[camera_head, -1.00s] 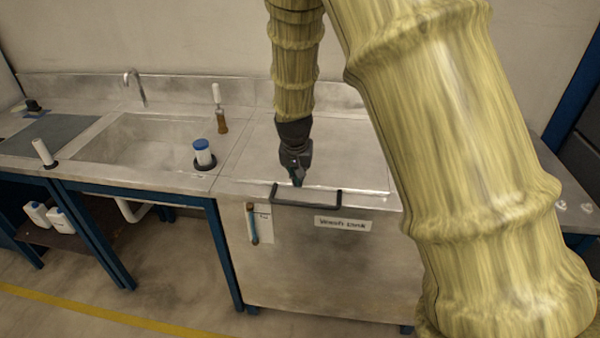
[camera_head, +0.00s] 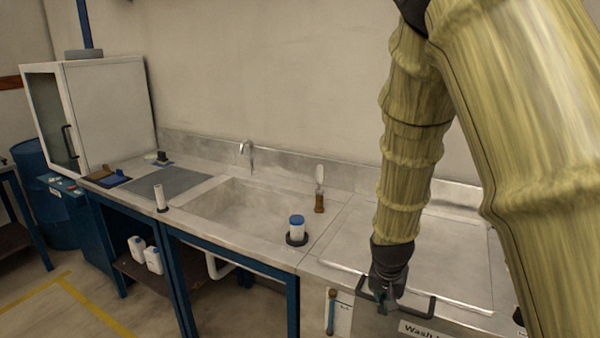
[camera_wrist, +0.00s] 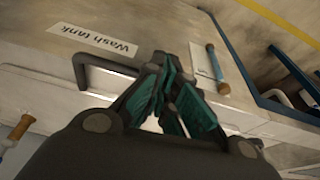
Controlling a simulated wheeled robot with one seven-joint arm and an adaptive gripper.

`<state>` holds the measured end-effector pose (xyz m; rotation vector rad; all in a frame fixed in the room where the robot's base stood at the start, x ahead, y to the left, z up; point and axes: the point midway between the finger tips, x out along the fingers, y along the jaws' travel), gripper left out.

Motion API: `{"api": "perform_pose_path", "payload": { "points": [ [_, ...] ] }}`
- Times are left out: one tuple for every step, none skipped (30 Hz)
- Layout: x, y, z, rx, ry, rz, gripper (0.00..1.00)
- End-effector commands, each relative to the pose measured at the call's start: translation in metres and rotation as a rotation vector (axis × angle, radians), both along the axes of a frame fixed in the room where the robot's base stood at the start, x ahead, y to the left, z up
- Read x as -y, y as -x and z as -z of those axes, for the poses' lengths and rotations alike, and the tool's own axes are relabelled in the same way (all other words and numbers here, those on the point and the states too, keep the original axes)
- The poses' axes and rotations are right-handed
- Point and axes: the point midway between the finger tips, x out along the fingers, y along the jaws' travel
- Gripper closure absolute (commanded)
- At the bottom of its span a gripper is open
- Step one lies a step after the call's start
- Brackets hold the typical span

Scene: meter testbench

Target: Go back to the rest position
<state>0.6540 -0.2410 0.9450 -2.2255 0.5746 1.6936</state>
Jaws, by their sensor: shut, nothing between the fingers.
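My gripper (camera_head: 386,300) hangs at the end of my arm, at the front edge of the wash tank (camera_head: 440,262), close to the dark lid handle (camera_head: 428,305). In the wrist view its teal-padded fingers (camera_wrist: 172,95) are together with nothing between them. The handle (camera_wrist: 85,75) lies just beside the fingers there; whether they touch it I cannot tell. The "Wash tank" label (camera_wrist: 95,40) shows behind. The tank's lid looks flat and closed.
Left of the tank is a sink (camera_head: 240,212) with a tap (camera_head: 247,155). A white cabinet (camera_head: 110,110) stands at far left. The floor at lower left (camera_head: 60,310) is clear.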

Motion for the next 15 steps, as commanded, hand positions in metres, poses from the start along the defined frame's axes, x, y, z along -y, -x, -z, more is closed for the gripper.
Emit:
{"api": "perform_pose_path", "payload": {
  "points": [
    [0.0, 0.01, 0.022, -0.02, -0.001, -0.018, 1.0],
    [0.001, 0.015, 0.034, -0.027, -0.001, -0.03, 1.0],
    [0.001, 0.022, 0.049, -0.037, -0.002, -0.046, 1.0],
    [0.001, 0.028, 0.06, -0.045, -0.002, -0.058, 1.0],
    [0.001, 0.034, 0.071, -0.052, -0.003, -0.07, 1.0],
    [0.001, 0.042, 0.085, -0.061, -0.004, -0.086, 1.0],
    [0.001, 0.049, 0.096, -0.069, -0.004, -0.098, 1.0],
    [0.001, 0.055, 0.106, -0.076, -0.006, -0.109, 1.0],
    [0.001, 0.064, 0.119, -0.083, -0.007, -0.126, 1.0],
    [0.001, 0.071, 0.129, -0.091, -0.009, -0.136, 1.0],
    [0.0, 0.078, 0.139, -0.098, -0.01, -0.148, 1.0],
    [0.0, 0.088, 0.151, -0.106, -0.012, -0.164, 1.0],
    [0.0, 0.096, 0.161, -0.113, -0.014, -0.176, 1.0],
    [-0.001, 0.104, 0.169, -0.119, -0.016, -0.188, 1.0],
    [-0.001, 0.114, 0.181, -0.128, -0.018, -0.203, 1.0]
  ]
}}
